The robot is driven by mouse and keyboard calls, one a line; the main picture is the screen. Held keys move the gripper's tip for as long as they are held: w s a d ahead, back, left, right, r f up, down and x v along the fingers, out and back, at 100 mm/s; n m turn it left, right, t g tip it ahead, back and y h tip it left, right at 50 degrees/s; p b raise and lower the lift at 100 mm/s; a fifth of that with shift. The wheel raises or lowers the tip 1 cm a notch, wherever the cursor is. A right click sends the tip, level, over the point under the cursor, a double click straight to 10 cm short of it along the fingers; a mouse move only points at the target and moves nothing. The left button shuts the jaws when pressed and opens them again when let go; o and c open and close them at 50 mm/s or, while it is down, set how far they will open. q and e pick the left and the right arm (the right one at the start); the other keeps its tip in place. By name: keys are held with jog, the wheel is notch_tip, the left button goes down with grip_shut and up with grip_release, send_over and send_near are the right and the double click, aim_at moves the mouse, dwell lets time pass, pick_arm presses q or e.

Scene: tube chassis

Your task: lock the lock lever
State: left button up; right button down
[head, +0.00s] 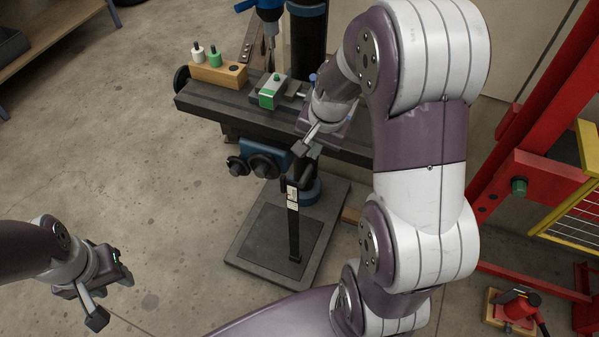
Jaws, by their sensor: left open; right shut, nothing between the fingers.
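The machine table (205,101) is a dark slab beside a black column (307,40). Below it, a black bar (293,225) with white labels stands out in front of a blue collar (311,192). I cannot tell for sure which part is the lock lever; it may be this bar or be hidden by my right arm. My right gripper (303,148) is shut and empty in front of the table's edge, above the bar; whether it touches anything is unclear. My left gripper (112,296) is open and empty over the floor at lower left, far from the machine.
A wooden block (218,74) with white and green bottles and a green-topped vise (271,92) are on the table. Black knobs (262,166) stick out below. A red frame (535,165) stands at right.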

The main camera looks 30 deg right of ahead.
aim_at(303, 182)
jog(key=b+x, duration=0.3)
jog(key=x, duration=1.1)
jog(key=shift+f+b, duration=0.2)
jog(key=shift+b, duration=0.2)
pick_arm(q)
notch_tip(303, 182, down, 4)
jog(key=shift+w+d, duration=0.1)
jog(key=shift+w, duration=0.05)
pick_arm(e)
jog(key=shift+f, duration=0.1)
